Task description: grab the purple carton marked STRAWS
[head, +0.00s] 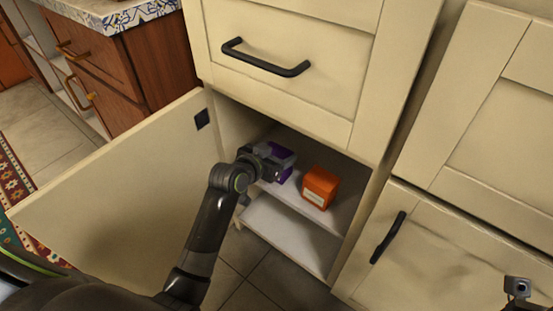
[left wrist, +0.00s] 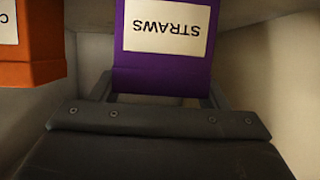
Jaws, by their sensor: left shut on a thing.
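The purple carton (head: 285,176) stands on the shelf inside the open lower cabinet, partly hidden behind my left gripper (head: 272,160) in the head view. In the left wrist view the purple carton (left wrist: 162,70) fills the top middle, with a white label reading STRAWS upside down. My left gripper (left wrist: 160,92) is shut on it, with a finger at each side of its near end.
An orange box (head: 319,187) with a white label stands just right of the purple carton on the same shelf; it also shows in the left wrist view (left wrist: 30,45). The open cabinet door (head: 110,190) is on the left. A drawer (head: 285,50) is above.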

